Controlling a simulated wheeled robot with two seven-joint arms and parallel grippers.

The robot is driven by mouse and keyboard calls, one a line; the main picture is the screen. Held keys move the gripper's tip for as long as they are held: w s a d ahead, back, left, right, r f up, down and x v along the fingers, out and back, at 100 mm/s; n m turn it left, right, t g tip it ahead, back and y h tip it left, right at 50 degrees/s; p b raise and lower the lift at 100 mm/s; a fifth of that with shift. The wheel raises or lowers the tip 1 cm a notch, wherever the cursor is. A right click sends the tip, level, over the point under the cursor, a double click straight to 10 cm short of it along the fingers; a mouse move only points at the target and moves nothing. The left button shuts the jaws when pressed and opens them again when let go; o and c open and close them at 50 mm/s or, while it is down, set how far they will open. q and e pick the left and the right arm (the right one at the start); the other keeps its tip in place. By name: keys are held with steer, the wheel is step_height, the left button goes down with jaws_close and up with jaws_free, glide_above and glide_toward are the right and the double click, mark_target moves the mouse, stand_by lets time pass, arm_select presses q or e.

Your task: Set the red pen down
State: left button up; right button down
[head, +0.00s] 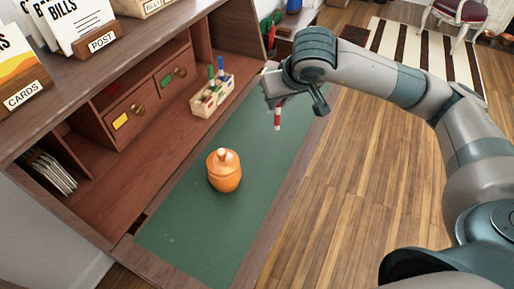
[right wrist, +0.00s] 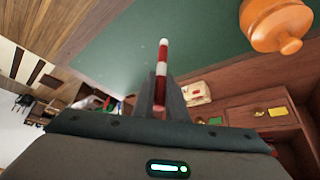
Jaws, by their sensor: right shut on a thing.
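The red pen (head: 277,119), red with white bands, is held upright in my right gripper (head: 278,100). In the head view its lower end points down over the far right part of the green desk mat (head: 190,228). I cannot tell whether its tip touches the mat. In the right wrist view the pen (right wrist: 161,70) sticks out between the fingers of the gripper (right wrist: 162,95), which is shut on it. My left gripper is in neither view.
An orange lidded jar (head: 224,171) stands on the mat, also in the right wrist view (right wrist: 276,22). A pale pen holder (head: 212,97) with blue and green pens stands by the drawers (head: 145,97). The near mat is clear.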

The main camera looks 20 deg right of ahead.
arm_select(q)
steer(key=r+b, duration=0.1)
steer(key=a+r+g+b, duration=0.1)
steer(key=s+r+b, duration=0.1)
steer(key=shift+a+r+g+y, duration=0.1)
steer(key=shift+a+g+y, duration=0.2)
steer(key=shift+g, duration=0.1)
arm_select(e)
steer(key=w+d+r, duration=0.1)
steer(key=d+r, duration=0.2)
steer(key=d, duration=1.1)
steer(key=shift+w+d+r, duration=0.2)
steer(key=shift+d+r, duration=0.1)
steer(key=shift+r, duration=0.1)
steer(key=shift+w+a+f, duration=0.1)
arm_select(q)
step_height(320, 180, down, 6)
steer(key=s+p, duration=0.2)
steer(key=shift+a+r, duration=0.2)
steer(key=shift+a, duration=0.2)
arm_select(e)
steer(key=w+a+f, duration=0.7)
steer(key=a, duration=0.2)
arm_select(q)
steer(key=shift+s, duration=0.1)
arm_select(e)
steer(key=shift+w, duration=0.1)
